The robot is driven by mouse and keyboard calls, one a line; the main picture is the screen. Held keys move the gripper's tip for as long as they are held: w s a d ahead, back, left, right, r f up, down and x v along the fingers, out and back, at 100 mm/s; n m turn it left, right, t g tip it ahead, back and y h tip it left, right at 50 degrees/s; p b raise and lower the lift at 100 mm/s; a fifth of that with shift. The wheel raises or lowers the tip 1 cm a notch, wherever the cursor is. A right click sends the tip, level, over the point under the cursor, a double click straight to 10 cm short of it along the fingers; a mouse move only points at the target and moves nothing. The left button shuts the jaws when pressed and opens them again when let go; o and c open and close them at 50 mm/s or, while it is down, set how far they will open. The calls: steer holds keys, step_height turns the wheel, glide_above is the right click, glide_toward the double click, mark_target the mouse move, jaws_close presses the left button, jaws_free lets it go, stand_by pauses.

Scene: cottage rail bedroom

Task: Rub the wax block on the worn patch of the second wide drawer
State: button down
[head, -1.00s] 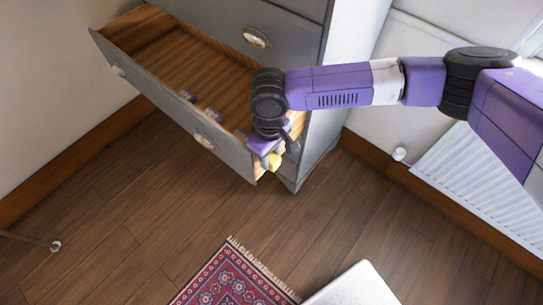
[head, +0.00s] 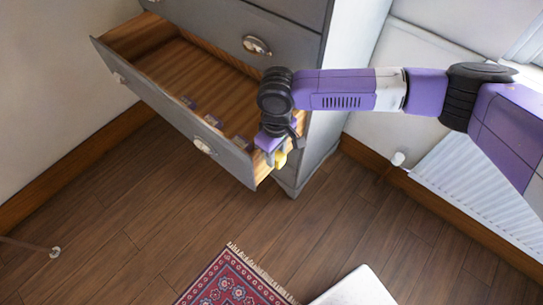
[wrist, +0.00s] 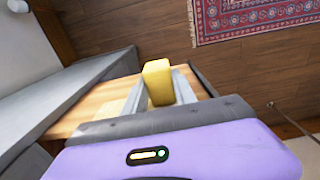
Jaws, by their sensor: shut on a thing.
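The yellow wax block (head: 281,159) is in my gripper (head: 274,151), by the outer right side of the open drawer (head: 229,170), near its front corner. In the wrist view the block (wrist: 157,78) stands out between the two grey fingers of my gripper (wrist: 160,92), which are shut on it. The drawer's bare wooden side (wrist: 92,102) lies just left of the fingers. A paler area of wood (wrist: 122,103), perhaps the worn patch, shows there, partly hidden by my gripper. Whether the block touches the wood I cannot tell.
The grey chest (head: 285,42) stands behind the drawer. Three small purplish pieces (head: 213,121) lie inside along the drawer front. A patterned rug (head: 232,282), a white object (head: 355,289) and a white radiator (head: 465,180) are around.

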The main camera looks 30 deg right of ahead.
steer(key=shift+w+d, duration=0.1)
steer(key=shift+d, duration=0.25)
steer(key=shift+w+p, duration=0.1)
steer(key=shift+p, duration=0.35)
steer(key=shift+a, duration=0.15)
steer(key=a+p, duration=0.1)
steer(key=s+a+p, duration=0.1)
steer(key=a, duration=0.1)
steer(key=shift+s+a, duration=0.15)
steer(key=shift+a, duration=0.15)
steer(key=shift+s+p, duration=0.1)
steer(key=shift+p, duration=0.2)
steer(key=s+d+p, duration=0.2)
steer(key=s+p, duration=0.2)
steer(key=s, duration=0.3)
steer(key=shift+s+d, duration=0.25)
